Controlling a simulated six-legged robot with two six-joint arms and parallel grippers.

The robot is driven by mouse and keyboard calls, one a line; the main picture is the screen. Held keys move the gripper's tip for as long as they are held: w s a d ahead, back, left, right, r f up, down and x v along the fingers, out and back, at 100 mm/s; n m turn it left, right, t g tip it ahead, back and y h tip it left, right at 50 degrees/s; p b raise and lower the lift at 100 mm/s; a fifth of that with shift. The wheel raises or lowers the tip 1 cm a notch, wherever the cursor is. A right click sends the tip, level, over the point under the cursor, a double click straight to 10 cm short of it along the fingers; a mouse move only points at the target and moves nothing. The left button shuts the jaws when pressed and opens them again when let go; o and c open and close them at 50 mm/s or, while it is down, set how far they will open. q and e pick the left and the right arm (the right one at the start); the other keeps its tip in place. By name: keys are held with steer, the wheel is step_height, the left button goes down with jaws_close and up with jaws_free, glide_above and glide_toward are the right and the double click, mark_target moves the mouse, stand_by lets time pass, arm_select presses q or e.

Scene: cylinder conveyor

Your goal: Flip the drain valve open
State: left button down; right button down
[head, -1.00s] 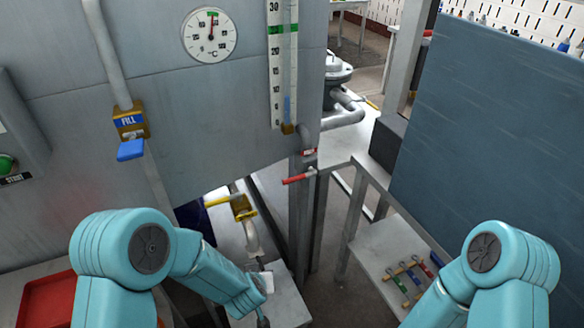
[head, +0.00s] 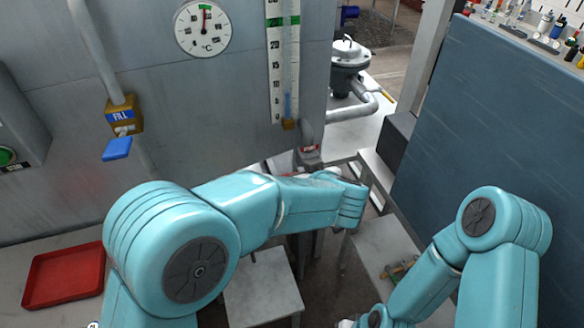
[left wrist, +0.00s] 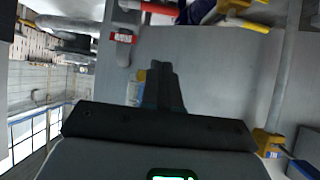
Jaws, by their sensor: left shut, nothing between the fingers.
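My left gripper (left wrist: 165,85) shows in the left wrist view with its dark fingers together and nothing between them. A red lever handle (left wrist: 160,8) lies at the top edge of that view, beyond the fingertips and apart from them. A yellow lever handle (left wrist: 243,22) is to its right, beside a dark blue thing. A red-marked pipe fitting (left wrist: 122,37) is left of the fingertips, and it also shows in the head view (head: 308,151). I cannot read which lever is the drain valve. My right gripper is out of frame.
The FILL valve (head: 121,117) with its blue lever (head: 117,149) is on the grey tank wall. A level gauge (head: 284,65) and dial (head: 203,28) are above. A red tray (head: 65,278) lies at left. A blue panel (head: 490,130) stands at right.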

arm_select(q)
steer(key=s+f+x, duration=0.1)
steer(key=f+x, duration=0.1)
steer(key=x, duration=1)
steer(key=shift+d+f+p, duration=0.25)
steer(key=shift+f+p, duration=0.05)
steer(key=shift+p, duration=0.1)
steer(key=shift+w, duration=0.2)
steer(key=shift+f, duration=0.1)
